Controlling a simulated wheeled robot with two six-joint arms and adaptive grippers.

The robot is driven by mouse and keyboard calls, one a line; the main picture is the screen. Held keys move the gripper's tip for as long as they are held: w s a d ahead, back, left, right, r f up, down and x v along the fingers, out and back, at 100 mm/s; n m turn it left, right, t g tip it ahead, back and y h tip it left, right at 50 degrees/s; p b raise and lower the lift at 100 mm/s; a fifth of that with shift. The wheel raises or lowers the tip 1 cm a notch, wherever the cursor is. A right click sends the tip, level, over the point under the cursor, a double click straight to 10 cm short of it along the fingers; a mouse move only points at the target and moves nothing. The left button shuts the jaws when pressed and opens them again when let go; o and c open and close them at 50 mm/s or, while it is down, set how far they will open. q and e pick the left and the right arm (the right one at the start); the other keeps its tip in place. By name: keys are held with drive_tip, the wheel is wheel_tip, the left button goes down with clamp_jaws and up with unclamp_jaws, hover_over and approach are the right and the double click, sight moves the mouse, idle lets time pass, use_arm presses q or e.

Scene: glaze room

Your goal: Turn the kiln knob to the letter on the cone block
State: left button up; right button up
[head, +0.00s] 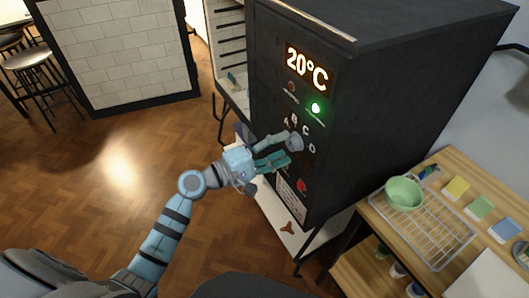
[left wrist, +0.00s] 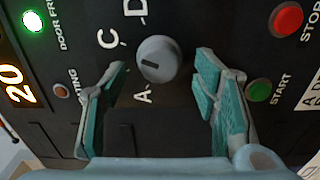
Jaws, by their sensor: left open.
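The grey round kiln knob (left wrist: 158,58) is on the kiln's dark front panel. Its dark pointer mark is toward the left in the left wrist view. The letters A, C and D show around it there; B shows only in the head view (head: 294,118). My left gripper (head: 283,150) is at the panel, open. In the left wrist view its teal-padded fingers (left wrist: 160,92) stand on both sides of the knob, with gaps to it. I cannot make out a cone block in either view.
The kiln (head: 375,100) display reads 20°C, with a green lamp (left wrist: 33,21) lit. Green START (left wrist: 259,90) and red STOP (left wrist: 287,19) buttons lie close to the right finger. A wooden table (head: 450,162) at right holds a green bowl (head: 404,192) and wire rack.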

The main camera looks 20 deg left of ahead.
use_arm(q)
drive_tip(key=v, duration=1)
drive_tip(key=shift+s, duration=0.15)
